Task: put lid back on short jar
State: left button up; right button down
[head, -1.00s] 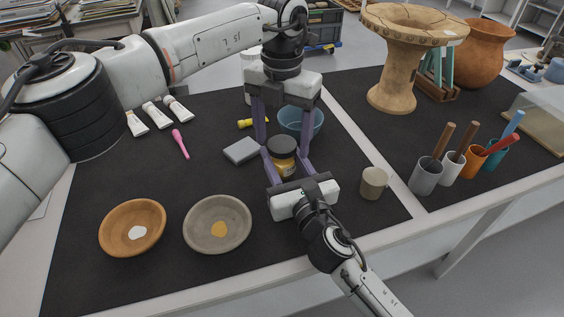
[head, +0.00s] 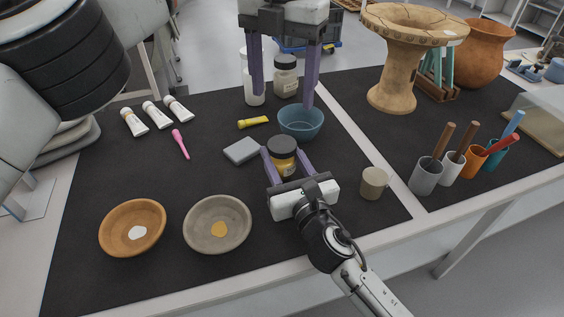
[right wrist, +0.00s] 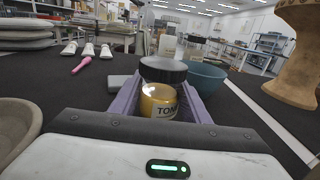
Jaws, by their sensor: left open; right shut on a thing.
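The short jar (head: 284,166) is yellow inside and stands on the black mat with its dark lid (head: 282,145) on top. In the right wrist view the jar (right wrist: 159,103) carries part of a label, and the dark lid (right wrist: 163,70) sits over its mouth; I cannot tell whether it is screwed tight. My right gripper (head: 285,164) is shut on the jar, with one purple finger on each side. My left gripper (head: 283,98) is open and empty, raised above and behind the jar, near the blue bowl.
A blue bowl (head: 301,122) stands behind the jar, with a taller dark-lidded jar (head: 286,78) and a white bottle (head: 254,88) beyond. A grey block (head: 241,150) lies left and a beige cup (head: 374,183) stands right. Two bowls, one brown (head: 133,228), are at front left.

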jog(key=c, duration=0.9)
grip_release()
jog(key=v, duration=1)
jog(key=shift+s+p, duration=0.15)
jog(key=shift+p, duration=0.2)
